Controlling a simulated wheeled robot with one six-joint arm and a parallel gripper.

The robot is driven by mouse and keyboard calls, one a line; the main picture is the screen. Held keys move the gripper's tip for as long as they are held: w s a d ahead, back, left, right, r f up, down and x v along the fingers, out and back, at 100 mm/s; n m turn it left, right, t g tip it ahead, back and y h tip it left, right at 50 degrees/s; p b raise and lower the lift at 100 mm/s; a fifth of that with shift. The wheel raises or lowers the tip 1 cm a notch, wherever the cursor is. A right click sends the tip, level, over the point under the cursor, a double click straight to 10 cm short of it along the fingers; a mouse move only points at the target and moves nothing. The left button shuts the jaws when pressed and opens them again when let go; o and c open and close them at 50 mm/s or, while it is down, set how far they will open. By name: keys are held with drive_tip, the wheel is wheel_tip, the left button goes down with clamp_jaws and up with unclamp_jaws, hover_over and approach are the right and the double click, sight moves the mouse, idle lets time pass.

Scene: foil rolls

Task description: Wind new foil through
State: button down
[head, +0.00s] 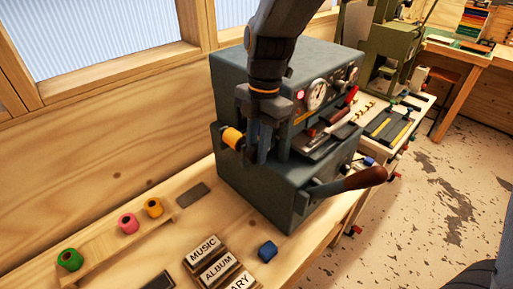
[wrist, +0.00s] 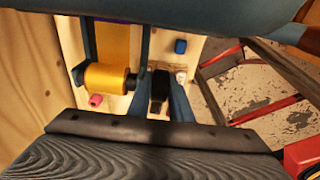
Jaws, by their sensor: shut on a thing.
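The dark blue-grey foil machine (head: 255,185) stands on the wooden bench. A gold foil roll (head: 233,138) sits on its left side; the wrist view shows this roll (wrist: 105,78) with a gold foil strip (wrist: 114,42) running up from it between two dark bars. My gripper (head: 262,158) is beside the roll, at the machine's left front. In the wrist view its fingers (wrist: 162,108) are shut on a small dark piece (wrist: 160,84) in line with the roll's black end. I cannot tell whether that piece joins the roll's spindle. The strip's far end is hidden.
Green (head: 70,259), pink (head: 128,223) and yellow (head: 154,208) rolls stand on a wooden rack at left. Title blocks (head: 217,267) and a blue block (head: 267,250) lie on the bench. A brown-handled lever (head: 365,178) sticks out at the machine's front right.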

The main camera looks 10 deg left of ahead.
drive_tip(key=c, duration=1.6)
unclamp_jaws()
drive_tip(key=shift+w+d+r+b, duration=0.15)
drive_tip(key=shift+r+b, duration=0.35)
drive_tip(key=shift+r, duration=0.8)
drive_tip(key=shift+w+d+r+b, duration=0.1)
drive_tip(key=shift+r+b, duration=0.35)
drive_tip(key=shift+r, duration=0.9)
drive_tip(key=shift+w+d+r+b, duration=0.15)
drive_tip(key=shift+r+b, duration=0.35)
drive_tip(key=shift+r, duration=0.8)
drive_tip(key=shift+a, duration=0.1)
